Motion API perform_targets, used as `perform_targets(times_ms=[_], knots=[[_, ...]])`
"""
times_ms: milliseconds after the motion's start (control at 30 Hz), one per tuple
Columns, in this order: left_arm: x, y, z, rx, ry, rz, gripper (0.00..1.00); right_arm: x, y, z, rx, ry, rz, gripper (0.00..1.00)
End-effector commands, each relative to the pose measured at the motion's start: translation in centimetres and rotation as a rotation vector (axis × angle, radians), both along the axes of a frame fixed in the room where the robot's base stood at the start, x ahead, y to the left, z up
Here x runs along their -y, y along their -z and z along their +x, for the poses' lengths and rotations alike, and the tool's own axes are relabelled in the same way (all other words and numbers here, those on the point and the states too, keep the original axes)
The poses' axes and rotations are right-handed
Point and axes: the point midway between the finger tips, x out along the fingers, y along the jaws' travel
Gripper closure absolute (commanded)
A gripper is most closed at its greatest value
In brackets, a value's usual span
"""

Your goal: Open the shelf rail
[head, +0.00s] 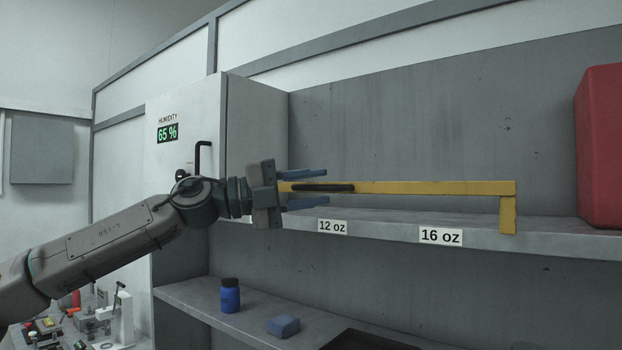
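The yellow shelf rail (430,187) runs level across the front of the upper shelf (380,226). Its right end bends down to the shelf edge at a yellow post (508,214). A dark handle (323,188) sits on the rail's left part. My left gripper (306,188) is at the rail's left end, its two blue fingers apart, one above and one below the rail and handle. I see a gap between the fingers and the rail. My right gripper is not in view.
A red container (600,148) stands on the upper shelf at the right. A cabinet (184,130) with a humidity display is behind my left arm. A blue bottle (230,296) and a blue block (283,326) stand on the lower shelf (190,291). The upper shelf behind the rail looks clear.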

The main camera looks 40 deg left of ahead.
Motion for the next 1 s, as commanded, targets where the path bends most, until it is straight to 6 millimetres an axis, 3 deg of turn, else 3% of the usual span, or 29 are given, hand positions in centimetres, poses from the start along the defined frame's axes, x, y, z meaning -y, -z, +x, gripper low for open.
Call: perform_targets(times_ms=[233,400,767,1000], knots=[[0.0,0.0,0.0,0.000,0.000,0.000,0.68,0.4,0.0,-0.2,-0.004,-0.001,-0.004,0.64],[0.0,0.0,0.0,0.000,0.000,0.000,1.00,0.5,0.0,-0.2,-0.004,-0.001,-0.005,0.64],[0.0,0.2,-0.1,0.016,0.001,0.001,1.00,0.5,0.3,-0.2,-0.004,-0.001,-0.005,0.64],[0.1,1.0,-0.7,0.115,0.002,0.008,1.00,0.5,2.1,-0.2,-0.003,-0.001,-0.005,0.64]])
